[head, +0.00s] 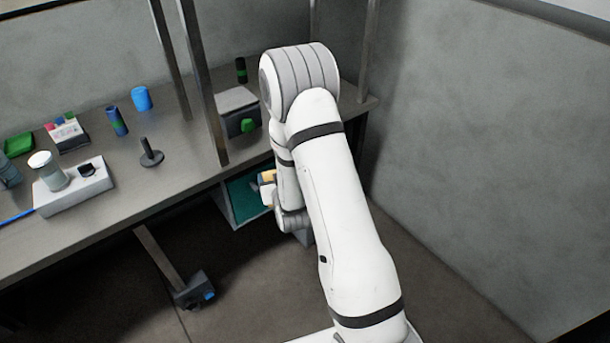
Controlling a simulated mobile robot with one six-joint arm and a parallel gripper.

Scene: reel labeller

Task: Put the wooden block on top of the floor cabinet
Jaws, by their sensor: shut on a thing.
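My gripper (268,186) is low beside the bench's right part, mostly hidden behind my own white arm. A small tan piece, which looks like the wooden block (267,176), shows at its fingers, and the gripper is shut on it. A low, pale-sided unit with a teal top (243,199), apparently the floor cabinet, stands under the bench edge. The gripper and block appear over or right beside its right part. My arm hides the cabinet's right side. I cannot tell whether the block touches the teal surface.
The grey bench (185,170) overhangs the cabinet, with metal posts (203,85) rising from it. A grey box with a green knob (249,125) and a black-and-green cylinder (241,70) stand near my arm. A grey wall (490,150) closes the right; floor (440,270) before it is clear.

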